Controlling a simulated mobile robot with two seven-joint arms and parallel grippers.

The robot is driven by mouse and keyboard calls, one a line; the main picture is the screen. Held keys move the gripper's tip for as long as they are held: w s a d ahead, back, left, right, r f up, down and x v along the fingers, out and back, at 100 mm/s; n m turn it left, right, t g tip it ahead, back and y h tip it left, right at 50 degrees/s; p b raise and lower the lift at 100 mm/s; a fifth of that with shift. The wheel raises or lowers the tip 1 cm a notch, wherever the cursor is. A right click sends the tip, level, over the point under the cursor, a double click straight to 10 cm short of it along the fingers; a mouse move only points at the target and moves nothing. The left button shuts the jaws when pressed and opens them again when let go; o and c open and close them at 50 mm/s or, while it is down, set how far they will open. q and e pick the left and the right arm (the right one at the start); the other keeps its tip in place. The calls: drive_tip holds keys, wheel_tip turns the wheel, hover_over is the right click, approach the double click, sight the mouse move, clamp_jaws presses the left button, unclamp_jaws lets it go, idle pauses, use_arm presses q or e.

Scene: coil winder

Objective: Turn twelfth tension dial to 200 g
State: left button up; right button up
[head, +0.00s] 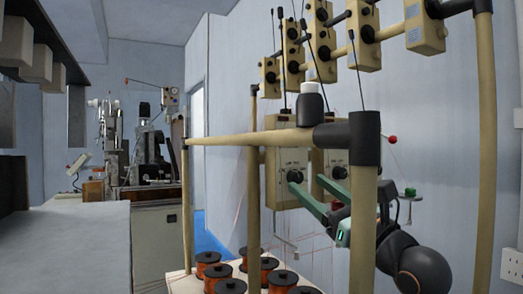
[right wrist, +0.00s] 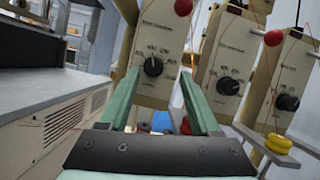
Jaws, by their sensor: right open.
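A beige tension box (head: 272,160) hangs on the rack in the head view, with a black dial (head: 295,176) on its face. In the right wrist view the black dial (right wrist: 153,67) lies between and beyond my fingertips, with printed numbers around it too blurred to read surely. My right gripper (head: 307,183) has green fingers and is open. It is in front of the dial, and I see no clear contact. It also shows in the right wrist view (right wrist: 158,75). Which box is the twelfth cannot be told. My left gripper is not in view.
More boxes with dials (right wrist: 228,86) stand to the right. A beige post and rail (head: 250,137) pass in front of the box. Copper spools (head: 230,286) stand below. A bench (head: 75,240) is at left. Thin wires and rods hang around the boxes.

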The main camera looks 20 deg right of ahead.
drive_tip(key=shift+w+a+r, duration=0.1)
drive_tip(key=shift+w+r, duration=0.2)
drive_tip(key=shift+w, duration=0.3)
